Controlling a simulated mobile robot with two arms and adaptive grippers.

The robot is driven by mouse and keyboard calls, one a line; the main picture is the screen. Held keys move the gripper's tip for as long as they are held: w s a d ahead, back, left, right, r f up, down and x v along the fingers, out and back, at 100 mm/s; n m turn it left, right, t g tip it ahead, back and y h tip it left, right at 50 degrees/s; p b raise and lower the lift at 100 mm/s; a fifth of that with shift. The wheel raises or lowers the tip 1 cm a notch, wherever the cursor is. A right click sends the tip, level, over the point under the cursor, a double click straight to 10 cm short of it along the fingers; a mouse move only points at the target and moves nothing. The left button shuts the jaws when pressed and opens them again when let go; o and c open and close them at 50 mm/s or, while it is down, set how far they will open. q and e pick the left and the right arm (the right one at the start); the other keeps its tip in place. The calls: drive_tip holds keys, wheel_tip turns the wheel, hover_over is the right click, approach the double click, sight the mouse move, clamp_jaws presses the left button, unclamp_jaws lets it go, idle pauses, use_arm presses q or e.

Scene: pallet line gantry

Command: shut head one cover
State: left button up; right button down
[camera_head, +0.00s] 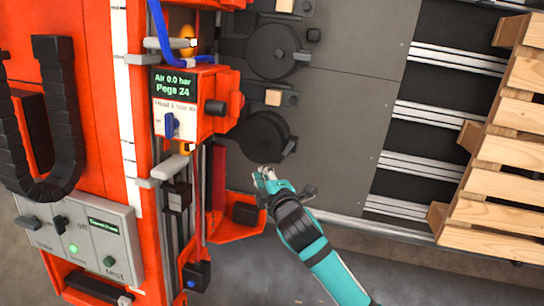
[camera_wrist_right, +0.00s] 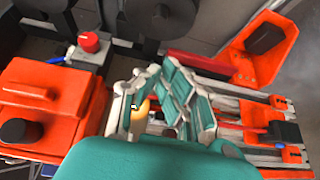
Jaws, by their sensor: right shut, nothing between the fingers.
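The orange head unit (camera_head: 205,95) carries a green display reading Air 0.0 bar and Pegs 24. Below it is a white label that seems to say Head 1, with a blue switch (camera_head: 172,124). A black knob (camera_head: 215,107) sticks out of its right side. I cannot tell for certain which part is the cover or how it stands. My right gripper (camera_head: 266,178) is shut and empty, just below a black round disc (camera_head: 263,136); contact is unclear. In the right wrist view the gripper (camera_wrist_right: 158,95) is beside an orange housing (camera_wrist_right: 45,95). My left gripper is not in view.
A second black disc (camera_head: 272,51) sits higher on the grey plate (camera_head: 340,110). Slotted rails (camera_head: 430,110) and a wooden pallet (camera_head: 505,150) are at the right. A grey control box (camera_head: 85,240) is at lower left. A red button (camera_wrist_right: 88,42) shows in the wrist view.

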sight(266, 147)
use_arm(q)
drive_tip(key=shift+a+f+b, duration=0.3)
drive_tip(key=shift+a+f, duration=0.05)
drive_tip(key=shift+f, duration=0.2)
use_arm(e)
drive_tip(key=w+d+r+x, duration=0.1)
drive_tip(key=d+x, duration=0.1)
drive_tip(key=x, duration=1)
drive_tip(key=shift+w, duration=0.2)
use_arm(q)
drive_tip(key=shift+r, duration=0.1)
use_arm(e)
drive_tip(key=shift+d, duration=0.1)
drive_tip(key=d+p, duration=0.1)
drive_tip(key=w+d+f, duration=0.1)
drive_tip(key=shift+w+d+p, duration=0.15)
drive_tip(key=shift+d+p, duration=0.1)
drive_tip(key=shift+p, duration=0.15)
drive_tip(key=shift+f, duration=0.15)
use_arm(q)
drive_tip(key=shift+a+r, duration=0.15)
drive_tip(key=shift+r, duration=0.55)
